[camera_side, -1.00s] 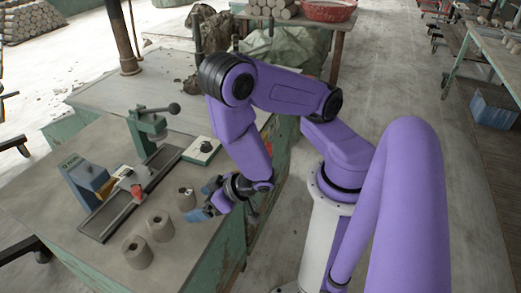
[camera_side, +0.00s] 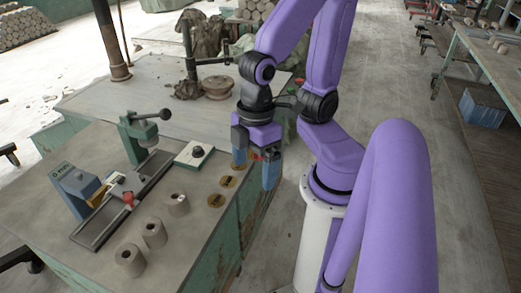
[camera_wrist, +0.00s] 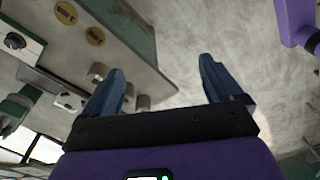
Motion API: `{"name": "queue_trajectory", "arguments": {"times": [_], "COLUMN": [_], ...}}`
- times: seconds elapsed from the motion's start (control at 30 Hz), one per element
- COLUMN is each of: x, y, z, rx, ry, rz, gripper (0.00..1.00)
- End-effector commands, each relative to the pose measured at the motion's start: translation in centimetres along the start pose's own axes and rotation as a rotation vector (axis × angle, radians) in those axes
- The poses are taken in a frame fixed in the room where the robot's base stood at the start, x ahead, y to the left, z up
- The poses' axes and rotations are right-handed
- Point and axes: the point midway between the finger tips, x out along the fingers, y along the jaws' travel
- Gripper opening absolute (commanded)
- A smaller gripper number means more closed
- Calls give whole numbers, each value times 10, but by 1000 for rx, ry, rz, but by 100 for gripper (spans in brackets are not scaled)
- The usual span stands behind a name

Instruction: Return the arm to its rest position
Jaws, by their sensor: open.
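My purple arm is raised, and my gripper (camera_side: 256,168) hangs above the right edge of the workbench (camera_side: 185,255), with its blue fingers pointing down. The fingers are apart with nothing seen between them. The wrist view shows the two blue fingers (camera_wrist: 163,75) spread wide, with bare floor and the bench edge beyond. My gripper is to the right of the clay pieces and apart from them.
Three clay cylinders stand near the bench's front: one (camera_side: 178,204), another (camera_side: 154,233) and a third (camera_side: 130,258). Two brass-coloured discs (camera_side: 228,181) (camera_side: 216,200) lie by the right edge. A green press (camera_side: 142,135) and white-topped box (camera_side: 195,154) stand behind.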

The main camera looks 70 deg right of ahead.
Motion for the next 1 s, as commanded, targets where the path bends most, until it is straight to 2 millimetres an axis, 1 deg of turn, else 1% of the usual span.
{"name": "queue_trajectory", "arguments": {"times": [0.03, 0.1, 0.23, 1.0], "x": [-8, -14, -18, -18], "y": [3, 6, 9, 9], "z": [7, 16, 22, 23], "rx": [-25, -48, -66, -65], "ry": [-12, -34, -54, -57], "rz": [13, 28, 41, 40], "gripper": [93, 93, 93, 93]}}
